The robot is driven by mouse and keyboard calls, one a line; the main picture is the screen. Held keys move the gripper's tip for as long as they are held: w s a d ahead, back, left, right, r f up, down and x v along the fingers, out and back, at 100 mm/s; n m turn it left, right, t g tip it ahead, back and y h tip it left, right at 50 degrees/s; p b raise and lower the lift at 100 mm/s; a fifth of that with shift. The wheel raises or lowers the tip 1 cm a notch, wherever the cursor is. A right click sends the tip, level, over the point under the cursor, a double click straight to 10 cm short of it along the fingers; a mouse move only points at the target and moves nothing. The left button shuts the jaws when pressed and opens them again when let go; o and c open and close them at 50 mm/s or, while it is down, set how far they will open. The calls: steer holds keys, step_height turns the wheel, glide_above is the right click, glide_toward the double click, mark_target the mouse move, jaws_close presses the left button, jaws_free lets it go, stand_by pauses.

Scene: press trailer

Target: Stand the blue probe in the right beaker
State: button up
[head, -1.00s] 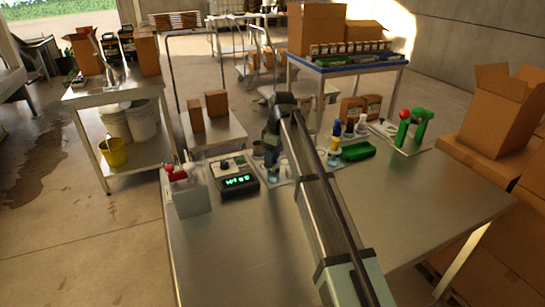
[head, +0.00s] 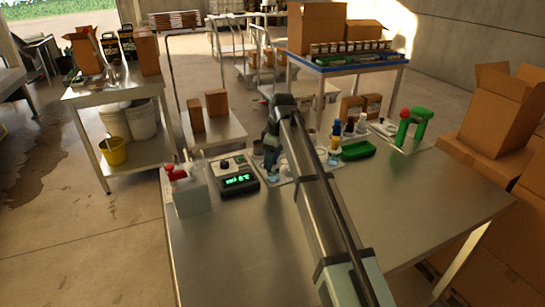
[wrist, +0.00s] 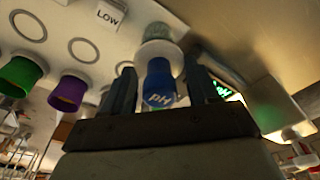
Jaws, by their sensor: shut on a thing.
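The blue probe (wrist: 160,85), marked pH, sits between the two fingers of my gripper (wrist: 160,92), which is shut on it in the wrist view. In the head view my gripper (head: 271,162) is low over the mat beside the meter, and the probe is mostly hidden by my arm. A small beaker with pale blue liquid (head: 332,160) stands right of my arm, in front of the bottles.
The meter (head: 238,182) with a green display stands left of my gripper. A white holder (head: 187,192) with red-topped items is farther left. The front of the table is clear.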

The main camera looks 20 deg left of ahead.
steer(key=shift+f, duration=0.2)
steer(key=o, duration=0.9)
steer(key=shift+d+r, duration=0.3)
steer(key=shift+r, duration=1.5)
steer(key=shift+d+r, duration=0.25)
steer(key=shift+r, duration=1.55)
steer(key=shift+d+r, duration=0.3)
steer(key=shift+r, duration=1.5)
step_height(320, 180, up, 9)
